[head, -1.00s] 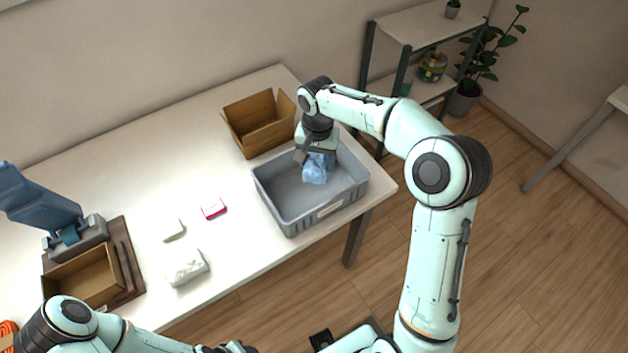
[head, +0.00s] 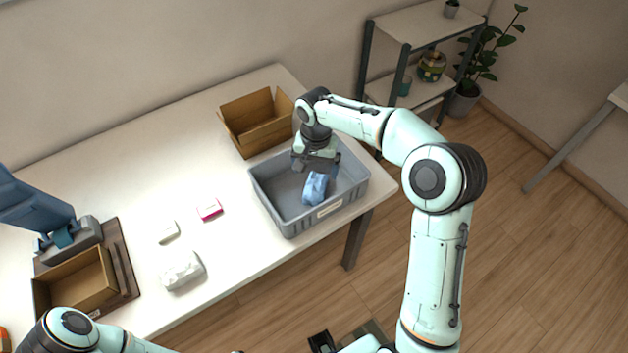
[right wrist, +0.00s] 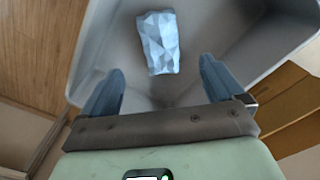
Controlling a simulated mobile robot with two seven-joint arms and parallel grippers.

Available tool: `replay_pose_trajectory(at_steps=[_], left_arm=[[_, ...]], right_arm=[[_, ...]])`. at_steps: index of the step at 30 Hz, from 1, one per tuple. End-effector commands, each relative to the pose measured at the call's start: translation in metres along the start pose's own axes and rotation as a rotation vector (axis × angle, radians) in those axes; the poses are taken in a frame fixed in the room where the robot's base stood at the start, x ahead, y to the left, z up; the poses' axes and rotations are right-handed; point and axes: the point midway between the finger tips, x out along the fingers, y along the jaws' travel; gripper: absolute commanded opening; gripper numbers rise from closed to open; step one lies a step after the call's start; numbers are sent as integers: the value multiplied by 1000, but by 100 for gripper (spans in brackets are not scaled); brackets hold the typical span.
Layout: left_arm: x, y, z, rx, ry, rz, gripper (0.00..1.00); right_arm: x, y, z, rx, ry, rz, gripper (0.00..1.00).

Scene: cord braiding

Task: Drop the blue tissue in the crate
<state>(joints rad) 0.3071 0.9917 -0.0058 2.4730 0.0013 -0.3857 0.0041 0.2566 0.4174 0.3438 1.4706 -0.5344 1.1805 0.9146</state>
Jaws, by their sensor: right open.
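The blue tissue (head: 315,189), crumpled and light blue, is inside the grey crate (head: 281,217), near its front right wall. In the right wrist view the tissue (right wrist: 158,42) is beyond the fingertips and apart from both fingers. Whether it rests on the crate floor or is still falling, I cannot tell. My right gripper (head: 316,168) is over the crate, pointing down, with its fingers spread and empty; they also show in the right wrist view (right wrist: 162,75). My left gripper is out of view; only part of that arm shows at the bottom left.
An open cardboard box (head: 258,122) stands just behind the crate. A pink-red box (head: 209,210), a small white item (head: 168,232) and a white lumpy pack (head: 182,271) lie left of it. A brown box (head: 78,283) stands at far left. The table's right edge is close to the crate.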

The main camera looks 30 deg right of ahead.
Motion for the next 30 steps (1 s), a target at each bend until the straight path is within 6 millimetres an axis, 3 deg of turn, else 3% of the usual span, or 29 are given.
replay_pose_trajectory(at_steps=[5,15,21,30], left_arm=[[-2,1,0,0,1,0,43],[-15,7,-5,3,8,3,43],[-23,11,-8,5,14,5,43],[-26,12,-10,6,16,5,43]], right_arm=[[-12,-1,0,0,2,-2,95],[-87,-1,-1,-1,5,-5,95],[-121,-1,0,0,2,-3,95],[-135,0,0,0,0,-1,95]])
